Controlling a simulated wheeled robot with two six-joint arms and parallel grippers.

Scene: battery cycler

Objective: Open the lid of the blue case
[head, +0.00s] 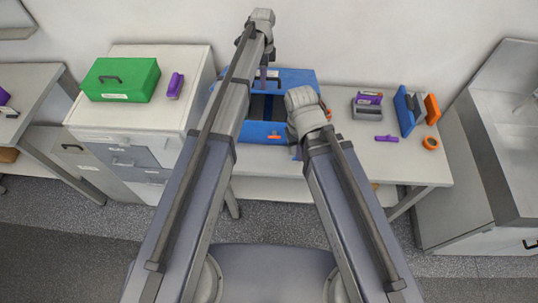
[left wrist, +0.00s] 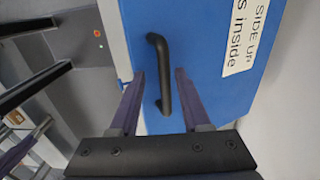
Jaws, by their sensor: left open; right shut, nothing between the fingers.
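The blue case (head: 262,133) stands on the middle table in the head view, partly covered by my arms. A dark opening shows between its blue front and the raised blue lid (head: 297,77) at the back. In the left wrist view, the blue lid face (left wrist: 205,30) carries a black handle (left wrist: 160,75) and a white label. My left gripper (left wrist: 158,95) is open, with one finger on each side of the handle's lower part; contact cannot be told. It is near the lid in the head view (head: 264,78). My right arm ends beside the case's right side; its gripper is hidden.
A green case (head: 121,79) and a purple item (head: 175,85) sit on the left cabinet. Right of the case are a grey holder (head: 367,111), a purple piece (head: 387,138), a blue stand (head: 405,110) and an orange ring (head: 430,143). A wall stands close behind.

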